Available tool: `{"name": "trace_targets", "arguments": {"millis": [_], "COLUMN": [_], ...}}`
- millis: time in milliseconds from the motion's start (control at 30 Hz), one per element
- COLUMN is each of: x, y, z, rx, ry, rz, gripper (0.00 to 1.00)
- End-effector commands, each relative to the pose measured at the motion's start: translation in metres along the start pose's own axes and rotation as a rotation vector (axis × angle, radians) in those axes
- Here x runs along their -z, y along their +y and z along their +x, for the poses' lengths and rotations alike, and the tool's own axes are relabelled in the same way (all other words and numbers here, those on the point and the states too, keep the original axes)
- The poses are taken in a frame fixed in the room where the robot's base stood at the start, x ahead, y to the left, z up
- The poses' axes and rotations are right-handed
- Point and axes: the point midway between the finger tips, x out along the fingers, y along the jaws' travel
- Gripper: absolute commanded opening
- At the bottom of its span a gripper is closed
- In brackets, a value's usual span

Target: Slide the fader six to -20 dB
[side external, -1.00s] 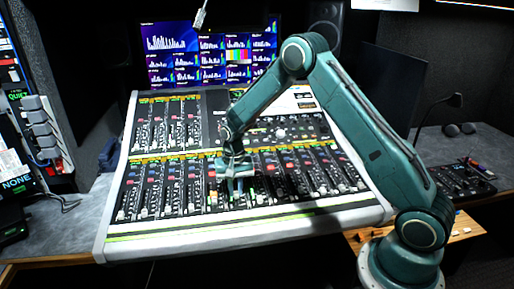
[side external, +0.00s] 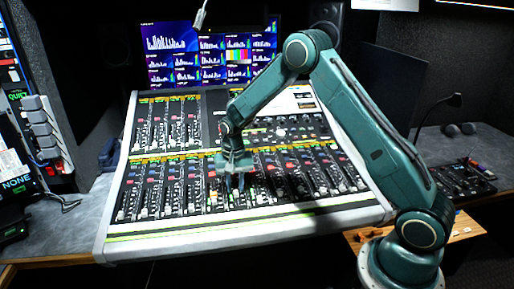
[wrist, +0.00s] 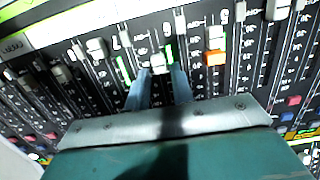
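The mixing console (side external: 240,226) shows in the side view, with my gripper (side external: 236,188) pointing down over its lower fader row. In the wrist view the console is upside down. My gripper (wrist: 161,75) has its two fingers apart there, one on each side of a pale fader cap (wrist: 157,63). A printed 6 (wrist: 166,28) stands near this cap, so it appears to be fader six. Gaps show between the cap and the fingers, and I see no grip on it. The dB marks beside it are too small and partly hidden to read.
An orange cap (wrist: 214,58) sits on the neighbouring fader to the right in the wrist view, and a white cap (wrist: 97,46) sits to the left. Other caps and knobs stand close around. Monitors (side external: 210,55) are behind the console.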

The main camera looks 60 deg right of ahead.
Motion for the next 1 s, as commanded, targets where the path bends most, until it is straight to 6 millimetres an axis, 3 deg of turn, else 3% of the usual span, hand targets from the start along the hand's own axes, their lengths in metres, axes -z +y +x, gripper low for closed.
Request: {"name": "trace_targets", "arguments": {"millis": [600, 800, 1000], "x": [0.001, 0.001, 0.000], "y": [0.000, 0.000, 0.000], "z": [-0.098, -0.118, -0.125], "rx": [0.003, 0.002, 0.001], "ry": [0.004, 0.003, 0.001], "rz": [0.000, 0.000, 0.000], "gripper": [0.24, 0.24, 0.24]}}
